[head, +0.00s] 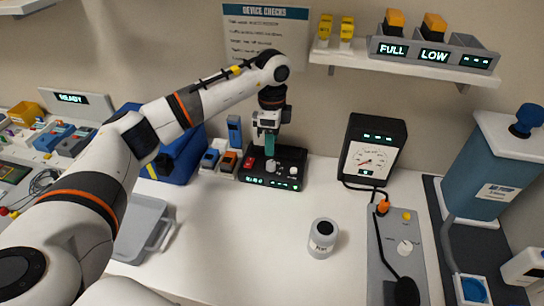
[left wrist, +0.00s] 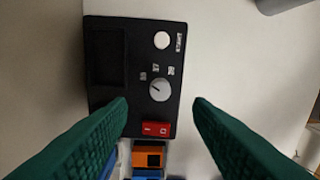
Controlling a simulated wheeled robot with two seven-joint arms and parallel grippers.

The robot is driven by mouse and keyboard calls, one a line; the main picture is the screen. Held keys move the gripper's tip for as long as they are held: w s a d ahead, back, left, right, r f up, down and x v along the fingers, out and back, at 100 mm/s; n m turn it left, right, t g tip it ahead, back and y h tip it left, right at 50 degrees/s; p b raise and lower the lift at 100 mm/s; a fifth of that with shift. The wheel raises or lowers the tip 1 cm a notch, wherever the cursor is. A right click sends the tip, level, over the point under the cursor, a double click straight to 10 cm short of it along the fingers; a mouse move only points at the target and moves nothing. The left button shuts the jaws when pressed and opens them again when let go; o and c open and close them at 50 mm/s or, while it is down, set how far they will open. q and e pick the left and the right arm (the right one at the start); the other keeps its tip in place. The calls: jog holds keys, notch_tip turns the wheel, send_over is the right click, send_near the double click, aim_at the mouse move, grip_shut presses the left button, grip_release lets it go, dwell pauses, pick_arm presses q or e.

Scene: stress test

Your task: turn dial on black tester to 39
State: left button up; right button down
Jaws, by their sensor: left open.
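The black tester (head: 259,181) stands at the back of the white table, against the wall. Its top fills the middle of the left wrist view (left wrist: 106,104), with a white round dial (left wrist: 160,90), three small number labels beside it, a white button (left wrist: 161,40) and a red switch (left wrist: 155,129). The labels are too small to read surely, and I cannot tell which one the dial mark points to. My left gripper (head: 269,146) points down over the tester. Its green fingers (left wrist: 160,112) are wide open and empty, on either side of the dial's line and apart from it.
Blue and orange small blocks (head: 228,161) stand just left of the tester. A gauge box (head: 371,150), a grey panel with cables (head: 388,260) and a white jar (head: 322,238) are to the right. A grey tray (head: 145,220) lies left. The table's middle is clear.

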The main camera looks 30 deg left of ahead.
aim_at(272, 162)
pick_arm(q)
notch_tip(272, 162, down, 7)
jog(key=shift+s+d+p, duration=0.1)
jog(key=shift+s+p, duration=0.05)
jog(key=shift+p, duration=0.45)
jog(key=c, duration=1)
